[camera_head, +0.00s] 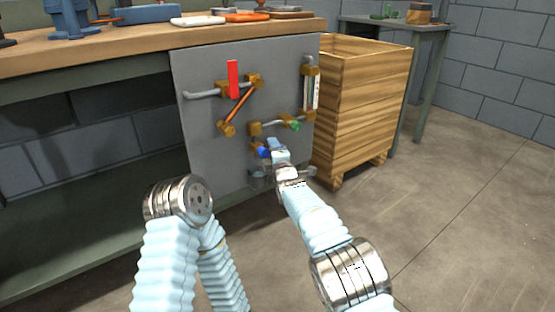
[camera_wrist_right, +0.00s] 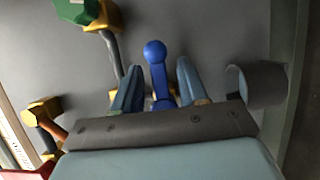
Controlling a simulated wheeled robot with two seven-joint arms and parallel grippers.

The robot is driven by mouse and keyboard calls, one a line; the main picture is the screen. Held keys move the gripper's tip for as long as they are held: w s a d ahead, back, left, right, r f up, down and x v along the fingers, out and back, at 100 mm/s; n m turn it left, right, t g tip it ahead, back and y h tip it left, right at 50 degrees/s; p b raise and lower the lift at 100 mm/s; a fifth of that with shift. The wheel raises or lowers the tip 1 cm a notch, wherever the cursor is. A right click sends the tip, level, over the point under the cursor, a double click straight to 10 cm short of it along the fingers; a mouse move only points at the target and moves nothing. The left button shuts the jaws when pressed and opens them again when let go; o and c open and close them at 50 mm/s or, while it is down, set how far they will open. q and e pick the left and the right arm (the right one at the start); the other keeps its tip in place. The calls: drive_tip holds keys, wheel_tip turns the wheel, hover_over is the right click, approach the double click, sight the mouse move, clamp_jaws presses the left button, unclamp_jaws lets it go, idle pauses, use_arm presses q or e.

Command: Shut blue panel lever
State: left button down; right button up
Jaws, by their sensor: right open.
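The blue lever (camera_head: 263,152) is low on the upright grey panel (camera_head: 210,130). In the right wrist view the blue lever (camera_wrist_right: 155,62) has a round knob end and stands between the two fingers of my right gripper (camera_wrist_right: 156,80). The fingers are apart, with a gap visible on each side of the lever. In the head view my right gripper (camera_head: 278,153) is at the lower right of the panel, just beside the blue lever, and partly hides the area around it. My left gripper is not in view.
Above the blue lever are a green-tipped lever (camera_head: 293,126) and a red lever (camera_head: 233,80) with orange linkage. A grey tube (camera_wrist_right: 262,84) stands right of the fingers in the wrist view.

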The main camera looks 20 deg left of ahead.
drive_tip(key=v, duration=1.3)
drive_tip(key=shift+s+d+p, duration=0.15)
drive_tip(key=shift+d+p, duration=0.05)
drive_tip(key=shift+p, duration=0.1)
drive_tip(key=shift+f, duration=0.1)
